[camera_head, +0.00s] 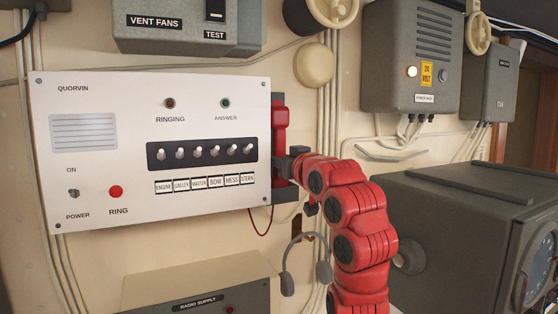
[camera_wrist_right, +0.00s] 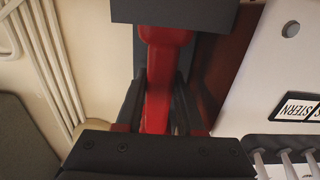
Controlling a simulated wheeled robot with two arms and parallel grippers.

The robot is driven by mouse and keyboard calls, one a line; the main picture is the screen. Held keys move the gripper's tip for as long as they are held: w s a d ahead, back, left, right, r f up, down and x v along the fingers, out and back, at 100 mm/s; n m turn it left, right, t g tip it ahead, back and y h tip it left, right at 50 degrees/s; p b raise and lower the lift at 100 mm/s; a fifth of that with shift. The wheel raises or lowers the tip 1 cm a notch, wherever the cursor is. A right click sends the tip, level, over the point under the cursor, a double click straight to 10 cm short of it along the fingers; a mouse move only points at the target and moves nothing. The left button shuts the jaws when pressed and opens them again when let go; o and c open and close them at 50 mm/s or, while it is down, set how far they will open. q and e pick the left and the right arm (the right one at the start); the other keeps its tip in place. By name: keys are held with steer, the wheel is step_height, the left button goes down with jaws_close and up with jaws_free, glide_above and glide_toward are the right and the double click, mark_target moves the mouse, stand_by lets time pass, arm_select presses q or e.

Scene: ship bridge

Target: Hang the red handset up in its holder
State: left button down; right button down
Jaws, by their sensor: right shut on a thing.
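The red handset (camera_head: 280,125) stands upright along the right edge of the white QUORVIN panel (camera_head: 140,95). Its dark holder (camera_head: 277,98) is behind and around it. My right gripper (camera_head: 287,165) reaches in from the right and is shut on the handset's middle. In the right wrist view, the two dark fingers (camera_wrist_right: 157,105) lie on either side of the red handset (camera_wrist_right: 158,75), and a dark block of the holder (camera_wrist_right: 175,12) covers its far end. I cannot tell whether the handset is fully seated. My left gripper is not in view.
A thin red cord (camera_head: 262,230) hangs below the handset. A large grey cabinet (camera_head: 450,215) stands at the right, and a radio supply box (camera_head: 200,285) is below the panel. Pipes run down the wall.

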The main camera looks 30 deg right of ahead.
steer(key=shift+b, duration=0.45)
stand_by(0.7)
stand_by(0.4)
steer(key=shift+c, duration=2.2)
jaws_free()
steer(key=shift+s+f, duration=0.1)
steer(key=shift+s, duration=0.05)
steer(key=shift+s+b, duration=0.3)
steer(key=shift+b, duration=0.05)
steer(key=s+a+b, duration=0.1)
steer(key=s+b, duration=0.5)
steer(key=s, duration=1)
steer(key=shift+s, duration=0.3)
